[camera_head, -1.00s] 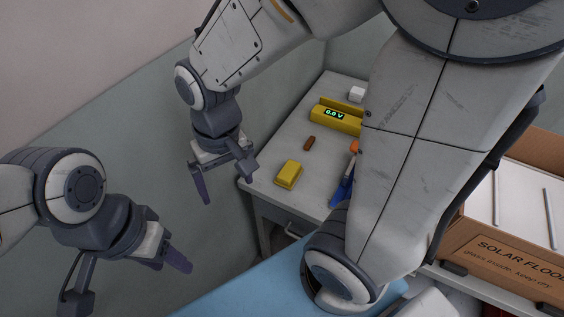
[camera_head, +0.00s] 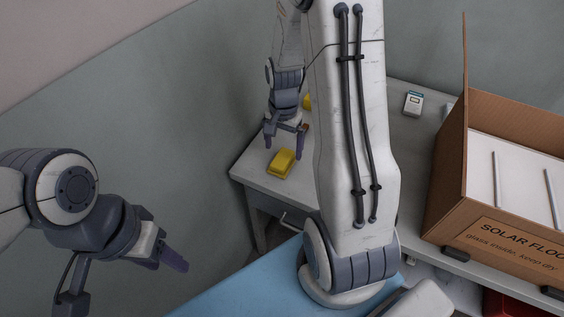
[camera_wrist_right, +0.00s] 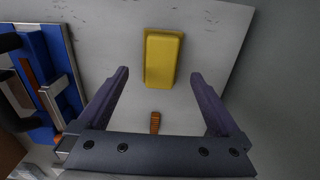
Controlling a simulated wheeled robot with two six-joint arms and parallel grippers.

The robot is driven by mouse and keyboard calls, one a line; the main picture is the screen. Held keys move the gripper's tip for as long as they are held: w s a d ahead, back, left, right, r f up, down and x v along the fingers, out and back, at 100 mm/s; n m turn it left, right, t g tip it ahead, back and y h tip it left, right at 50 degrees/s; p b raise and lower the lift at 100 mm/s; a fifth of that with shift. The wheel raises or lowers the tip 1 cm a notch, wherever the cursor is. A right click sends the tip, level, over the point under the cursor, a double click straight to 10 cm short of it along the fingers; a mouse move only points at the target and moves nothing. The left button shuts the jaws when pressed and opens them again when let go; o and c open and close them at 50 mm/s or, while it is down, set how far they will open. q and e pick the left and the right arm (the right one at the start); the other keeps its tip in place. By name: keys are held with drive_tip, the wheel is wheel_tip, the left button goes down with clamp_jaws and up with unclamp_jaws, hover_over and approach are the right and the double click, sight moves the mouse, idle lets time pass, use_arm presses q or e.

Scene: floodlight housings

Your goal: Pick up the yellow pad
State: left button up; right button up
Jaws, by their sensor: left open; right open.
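The yellow pad (camera_head: 281,163) lies on the grey table near its left front corner. In the right wrist view the yellow pad (camera_wrist_right: 162,59) lies lengthwise ahead of the fingertips, roughly centred between them. My right gripper (camera_head: 283,145) is open and empty, just behind the pad in the head view; it also shows in the right wrist view (camera_wrist_right: 158,75). I see no contact with the pad. My left gripper (camera_head: 122,281) is open and empty at the lower left, away from the table.
A small brown piece (camera_wrist_right: 155,122) lies between my right fingers' bases. A blue holder (camera_wrist_right: 50,70) with tools stands at left in the wrist view. A cardboard box (camera_head: 452,205) stands at right, with a small white device (camera_head: 413,103) behind it. My right arm hides the table's middle.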

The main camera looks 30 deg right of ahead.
sight(282, 158)
drive_tip(key=f, duration=0.5)
drive_tip(key=shift+a, duration=0.2)
drive_tip(key=shift+r, duration=0.1)
drive_tip(key=c, duration=1.3)
drive_tip(key=shift+r, duration=0.5)
drive_tip(key=r, duration=0.2)
drive_tip(key=d+r, duration=0.1)
drive_tip(key=shift+s+d+r, duration=0.1)
drive_tip(key=shift+s+r, duration=0.05)
drive_tip(key=shift+r, duration=0.25)
drive_tip(key=s+d+r, duration=0.3)
drive_tip(key=d+r, duration=0.3)
drive_tip(key=d, duration=0.4)
drive_tip(key=shift+s, duration=0.15)
drive_tip(key=shift+r, duration=0.1)
